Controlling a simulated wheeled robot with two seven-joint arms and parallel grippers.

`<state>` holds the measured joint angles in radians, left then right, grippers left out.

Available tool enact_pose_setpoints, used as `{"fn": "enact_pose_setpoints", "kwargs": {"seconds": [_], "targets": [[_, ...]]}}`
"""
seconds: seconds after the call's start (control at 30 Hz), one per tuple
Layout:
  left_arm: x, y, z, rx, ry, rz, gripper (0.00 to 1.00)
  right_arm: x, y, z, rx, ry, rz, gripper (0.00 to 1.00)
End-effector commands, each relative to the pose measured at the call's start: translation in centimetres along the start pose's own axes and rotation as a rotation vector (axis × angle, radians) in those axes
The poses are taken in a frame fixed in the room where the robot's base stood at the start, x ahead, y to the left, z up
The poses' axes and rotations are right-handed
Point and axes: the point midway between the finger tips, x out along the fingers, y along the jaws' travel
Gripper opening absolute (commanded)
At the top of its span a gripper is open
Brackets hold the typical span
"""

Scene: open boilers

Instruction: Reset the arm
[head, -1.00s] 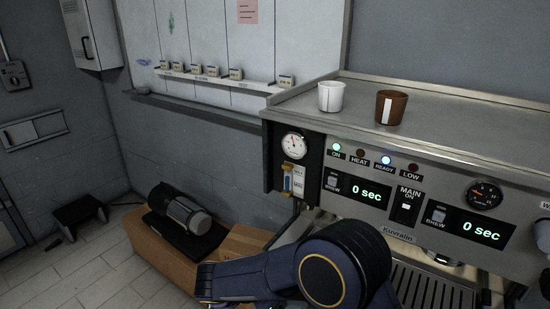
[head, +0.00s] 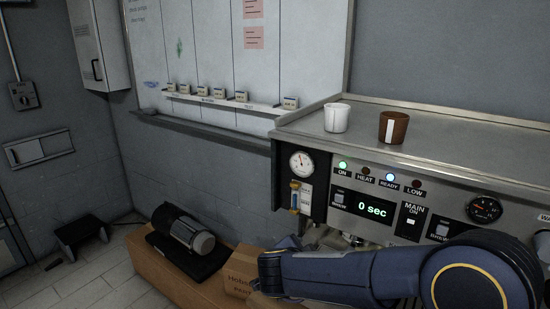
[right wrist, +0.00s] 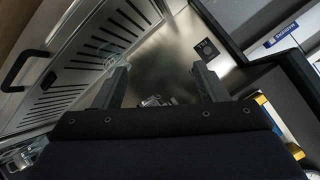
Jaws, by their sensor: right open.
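My right arm comes in at the lower right of the head view and reaches left across the front of the boiler machine (head: 450,170). Its gripper cannot be made out there. In the right wrist view my right gripper (right wrist: 163,85) is open, its two fingers apart with nothing between them. Beyond the fingers are a bare metal panel (right wrist: 165,50) and a slotted metal grille (right wrist: 95,60). I cannot tell whether the fingers touch anything. My left gripper is not in view.
A white cup (head: 337,118) and a brown cup (head: 393,128) stand on the machine's top. A cardboard box (head: 240,270) and a dark cylindrical device (head: 185,235) sit low at the left. A black stool (head: 82,233) stands on the floor, which has free room.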

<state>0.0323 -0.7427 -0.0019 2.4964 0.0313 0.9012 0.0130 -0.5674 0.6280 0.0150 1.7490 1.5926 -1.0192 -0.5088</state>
Motion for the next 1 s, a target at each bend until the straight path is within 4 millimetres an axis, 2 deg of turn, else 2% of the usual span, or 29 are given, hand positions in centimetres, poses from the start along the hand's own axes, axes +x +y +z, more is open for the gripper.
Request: {"fn": "enact_pose_setpoints", "kwargs": {"seconds": [0.03, 0.13, 0.2, 0.27, 0.37, 0.47, 0.57, 0.6, 0.7, 0.8, 0.9, 1.0], "targets": [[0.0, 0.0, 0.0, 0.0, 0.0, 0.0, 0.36, -0.3, -0.8, -2.1, 0.024, -0.022, -0.075, 0.66], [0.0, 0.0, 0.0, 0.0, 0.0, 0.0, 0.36, -1.7, -2.3, -5.5, 0.038, -0.084, -0.249, 0.66], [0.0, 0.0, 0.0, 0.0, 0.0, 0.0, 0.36, -3.3, -2.8, -7.7, 0.026, -0.136, -0.374, 0.66], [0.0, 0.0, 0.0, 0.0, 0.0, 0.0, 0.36, -5.0, -2.7, -9.3, -0.001, -0.183, -0.47, 0.66], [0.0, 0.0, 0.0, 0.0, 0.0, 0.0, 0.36, -8.5, -1.0, -11.0, -0.081, -0.268, -0.604, 0.66], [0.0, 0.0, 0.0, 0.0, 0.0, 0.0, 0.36, -12.2, 2.7, -11.4, -0.21, -0.366, -0.689, 0.66], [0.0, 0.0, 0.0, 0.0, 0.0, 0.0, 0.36, -15.4, 8.2, -10.4, -0.364, -0.469, -0.696, 0.66], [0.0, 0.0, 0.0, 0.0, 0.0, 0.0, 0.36, -16.5, 10.9, -9.8, -0.428, -0.509, -0.676, 0.66], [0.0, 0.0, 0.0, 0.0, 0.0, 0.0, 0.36, -18.4, 17.5, -8.1, -0.568, -0.6, -0.582, 0.66], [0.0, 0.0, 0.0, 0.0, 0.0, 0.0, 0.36, -19.4, 23.0, -6.9, -0.663, -0.666, -0.47, 0.66], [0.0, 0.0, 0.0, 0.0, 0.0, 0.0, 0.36, -20.1, 26.7, -6.1, -0.718, -0.708, -0.377, 0.66], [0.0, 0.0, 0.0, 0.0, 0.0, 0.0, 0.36, -20.4, 28.6, -5.8, -0.731, -0.733, -0.321, 0.66]]}}
